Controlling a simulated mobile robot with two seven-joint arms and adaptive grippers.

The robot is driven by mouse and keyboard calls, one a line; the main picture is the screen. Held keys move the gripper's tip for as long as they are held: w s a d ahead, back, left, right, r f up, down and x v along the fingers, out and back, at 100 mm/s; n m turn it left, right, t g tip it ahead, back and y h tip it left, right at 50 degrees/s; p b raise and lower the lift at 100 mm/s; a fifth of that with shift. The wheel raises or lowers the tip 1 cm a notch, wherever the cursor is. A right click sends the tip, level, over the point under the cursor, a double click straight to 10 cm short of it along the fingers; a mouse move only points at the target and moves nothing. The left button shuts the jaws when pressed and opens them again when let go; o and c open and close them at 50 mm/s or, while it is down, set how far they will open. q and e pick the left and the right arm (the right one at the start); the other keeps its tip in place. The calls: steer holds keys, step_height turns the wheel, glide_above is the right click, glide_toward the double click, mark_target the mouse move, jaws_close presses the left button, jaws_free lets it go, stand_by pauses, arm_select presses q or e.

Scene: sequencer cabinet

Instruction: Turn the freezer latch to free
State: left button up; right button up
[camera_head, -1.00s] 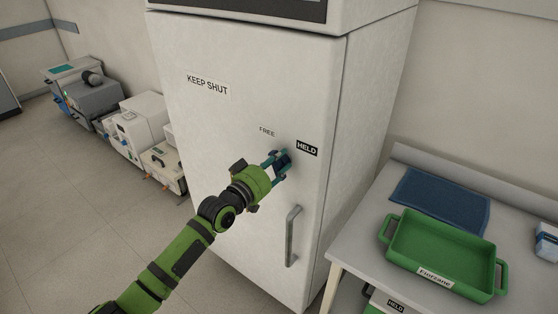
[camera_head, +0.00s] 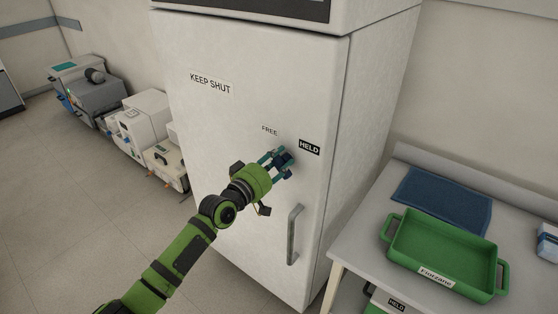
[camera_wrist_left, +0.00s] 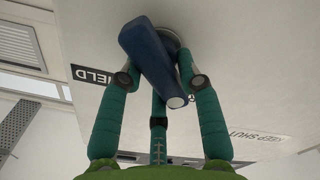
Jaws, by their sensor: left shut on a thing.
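The freezer latch is a dark blue lever (camera_head: 285,157) on the white freezer door (camera_head: 235,130), between the FREE label (camera_head: 270,130) and the HELD label (camera_head: 309,147). In the left wrist view the lever (camera_wrist_left: 150,58) sits slantwise on a round grey hub. My left gripper (camera_head: 281,162) is at the latch, its teal fingers shut on the lever. In the left wrist view the gripper (camera_wrist_left: 161,82) has fingers on both sides of it, and the HELD label (camera_wrist_left: 92,75) shows at left. The fingers partly hide the latch in the head view. My right gripper is out of view.
A vertical grey door handle (camera_head: 294,235) is just below the gripper. A bench (camera_head: 350,243) with a green tray (camera_head: 388,238) and a blue mat (camera_head: 440,200) stands at right. Several lab machines (camera_head: 90,98) stand on the floor at left.

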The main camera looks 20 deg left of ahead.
arm_select(q)
steer(key=o, duration=1.1)
steer(key=shift+s, duration=0.1)
steer(key=shift+s+a, duration=0.15)
steer(key=shift+s, duration=0.2)
steer(key=v, duration=1.1)
steer(key=shift+r, duration=0.1)
